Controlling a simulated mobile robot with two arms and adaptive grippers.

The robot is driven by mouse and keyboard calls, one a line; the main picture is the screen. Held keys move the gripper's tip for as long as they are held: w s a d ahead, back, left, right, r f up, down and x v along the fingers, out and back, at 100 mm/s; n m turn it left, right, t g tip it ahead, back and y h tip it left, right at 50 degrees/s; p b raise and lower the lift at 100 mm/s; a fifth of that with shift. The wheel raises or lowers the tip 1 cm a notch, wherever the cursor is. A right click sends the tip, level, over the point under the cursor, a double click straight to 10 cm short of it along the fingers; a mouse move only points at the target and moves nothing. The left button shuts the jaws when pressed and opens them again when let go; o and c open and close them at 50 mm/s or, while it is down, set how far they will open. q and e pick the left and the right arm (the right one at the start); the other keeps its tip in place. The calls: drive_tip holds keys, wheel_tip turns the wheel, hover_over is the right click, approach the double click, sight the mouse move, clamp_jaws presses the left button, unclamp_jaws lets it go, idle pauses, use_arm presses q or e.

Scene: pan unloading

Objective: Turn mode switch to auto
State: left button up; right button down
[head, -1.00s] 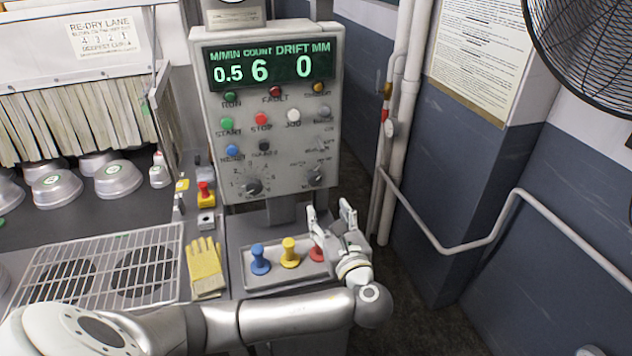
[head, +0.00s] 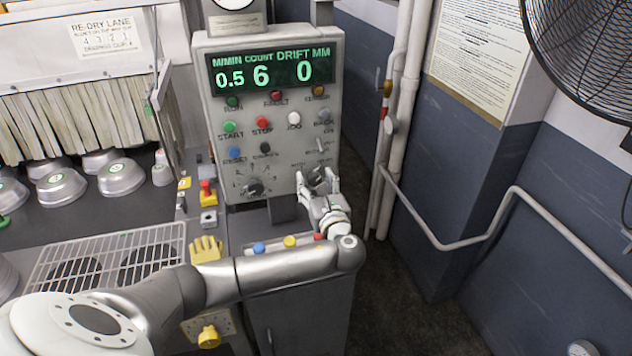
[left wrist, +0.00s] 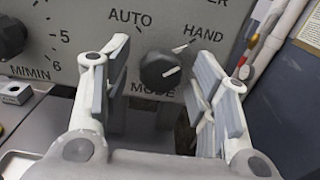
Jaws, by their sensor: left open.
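The mode switch is a dark round knob (left wrist: 160,68) on the grey control panel (head: 215,110), low and at the right. In the left wrist view it sits under the printed words AUTO and HAND, with MODE below it. A white mark on the knob lies on its right side, toward the HAND side. My left gripper (head: 317,180) is open in front of the panel. In the left wrist view its fingers (left wrist: 158,82) stand on either side of the knob, with gaps visible. In the head view the fingers partly hide the knob.
A numbered speed knob (head: 255,188) is left of the mode switch. Colored buttons and a display (head: 270,68) are above. Pipes (head: 400,110) run along the right.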

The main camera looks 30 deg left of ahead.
use_arm(q)
drive_tip(key=c, duration=1)
